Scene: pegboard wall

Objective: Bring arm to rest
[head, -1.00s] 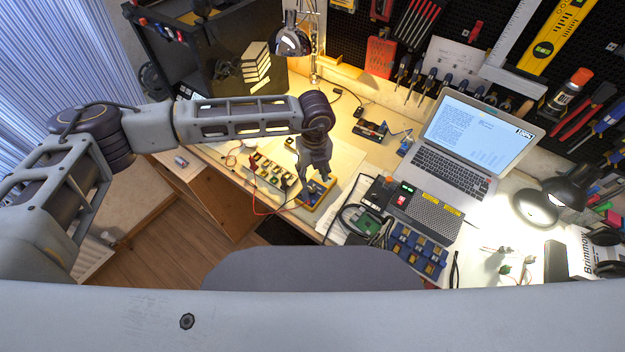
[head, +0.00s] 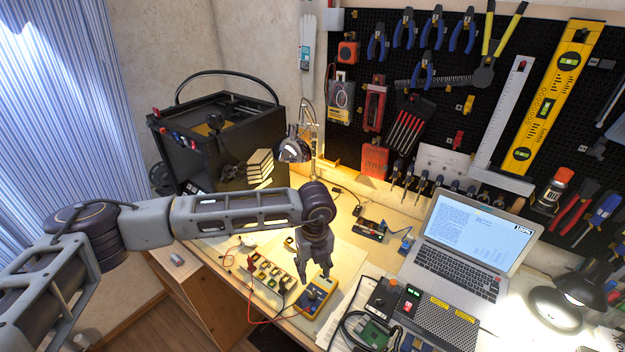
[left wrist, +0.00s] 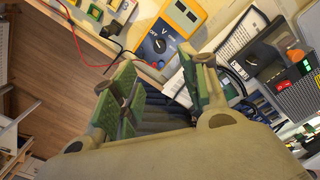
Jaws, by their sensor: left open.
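My left arm comes in from the left in the head view. Its gripper (head: 316,270) points down above the workbench (head: 345,262), beside a yellow multimeter (head: 318,297). The left gripper is open, with nothing between its fingers. In the left wrist view its two green-padded fingers (left wrist: 160,98) stand apart, and the multimeter (left wrist: 181,16) with its blue dial panel lies beyond them. My right arm and gripper are not in view.
A laptop (head: 462,255) stands open to the right of the gripper. A power supply (head: 437,316) and a green circuit board (head: 376,333) are in front of it. A lamp (head: 294,148) and a black box (head: 215,130) are behind the arm. Tools hang on the pegboard (head: 400,80).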

